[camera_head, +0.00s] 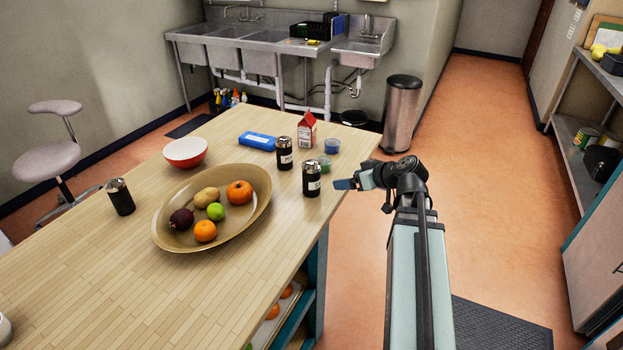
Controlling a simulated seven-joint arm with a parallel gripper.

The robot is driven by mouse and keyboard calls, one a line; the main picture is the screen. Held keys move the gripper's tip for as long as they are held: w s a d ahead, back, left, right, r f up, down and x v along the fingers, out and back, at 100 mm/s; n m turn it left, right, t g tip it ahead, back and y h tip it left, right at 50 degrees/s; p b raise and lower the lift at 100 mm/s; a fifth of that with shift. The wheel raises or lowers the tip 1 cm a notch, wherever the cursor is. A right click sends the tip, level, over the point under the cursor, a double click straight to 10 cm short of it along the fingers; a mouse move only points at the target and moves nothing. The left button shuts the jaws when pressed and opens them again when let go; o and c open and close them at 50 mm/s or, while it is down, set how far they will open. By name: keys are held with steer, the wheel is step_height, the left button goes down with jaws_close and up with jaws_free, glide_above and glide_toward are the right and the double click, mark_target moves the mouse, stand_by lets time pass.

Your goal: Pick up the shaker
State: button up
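Three dark shakers with silvery tops stand upright on the wooden table (110,285). One shaker (312,181) is near the table's right edge, to the right of the fruit dish. A second shaker (285,155) stands a little behind it. A third shaker (120,198) stands alone on the left. The finger gap does not show clearly.
A large tan dish (218,237) with several fruits sits left of the nearest shaker. A red bowl (185,152), a blue pack (257,141), a red-white carton (307,132), a blue cup (332,146) and a green cup (324,163) stand around.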

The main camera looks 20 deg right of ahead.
mark_target(319, 170)
steer(key=a+r+n+y, duration=0.1)
steer(key=a, duration=0.1)
steer(key=a+r+n+y, duration=0.1)
steer(key=a+r, duration=0.1)
steer(key=a, duration=0.1)
steer(key=a+r+n, duration=0.1)
steer(key=a, duration=0.2)
steer(key=shift+w+r+t+y, duration=0.25)
steer(key=shift+r+t+y, duration=0.15)
steer(key=shift+x, duration=3.55)
steer(key=c, duration=1.1)
steer(key=shift+c, duration=0.2)
